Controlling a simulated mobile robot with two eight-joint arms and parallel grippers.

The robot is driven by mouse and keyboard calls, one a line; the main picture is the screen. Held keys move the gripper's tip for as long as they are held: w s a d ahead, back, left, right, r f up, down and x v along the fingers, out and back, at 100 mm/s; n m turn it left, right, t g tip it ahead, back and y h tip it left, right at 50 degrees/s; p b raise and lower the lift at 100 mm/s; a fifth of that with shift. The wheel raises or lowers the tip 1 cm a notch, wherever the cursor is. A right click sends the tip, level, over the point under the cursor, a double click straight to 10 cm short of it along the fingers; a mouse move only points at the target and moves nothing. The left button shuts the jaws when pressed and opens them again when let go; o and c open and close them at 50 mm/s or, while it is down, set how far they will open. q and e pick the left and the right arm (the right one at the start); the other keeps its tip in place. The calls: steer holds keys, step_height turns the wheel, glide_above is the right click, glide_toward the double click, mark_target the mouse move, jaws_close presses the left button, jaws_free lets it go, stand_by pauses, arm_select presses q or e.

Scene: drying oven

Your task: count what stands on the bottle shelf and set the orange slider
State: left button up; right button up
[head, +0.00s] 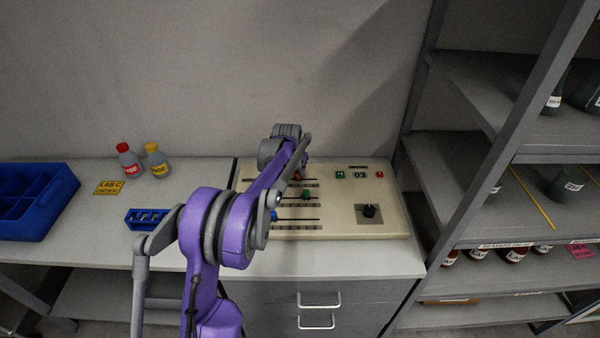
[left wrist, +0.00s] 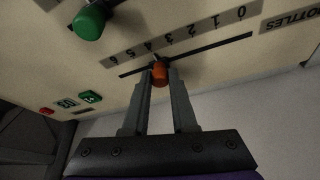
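The orange slider (left wrist: 160,73) is a small round knob in a dark slot, beside a scale marked 0 to 6 and a BOTTLES label (left wrist: 291,19). It sits around the 4; the exact mark is unclear. My left gripper (left wrist: 161,82) has one finger on each side of the knob; whether they press on it cannot be told. In the head view my arm mostly hides this part of the cream panel (head: 385,226). The shelf on the right holds several dark bottles (head: 515,256) with red-brown lower parts, partly cut off by the shelf above and the upright. My right gripper is not in view.
A green slider (head: 306,194), a blue slider (head: 274,216), a black dial (head: 369,210) and a display (head: 359,175) reading 03 are on the panel. Red (head: 129,162) and yellow (head: 157,160) bottles and a blue bin (head: 62,203) stand left. A rack upright (head: 485,155) is at right.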

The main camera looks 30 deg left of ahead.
arm_select(q)
steer(key=o, duration=0.4)
steer(key=shift+o, duration=0.2)
steer(key=v, duration=1.1)
steer(key=shift+s+f, duration=0.1)
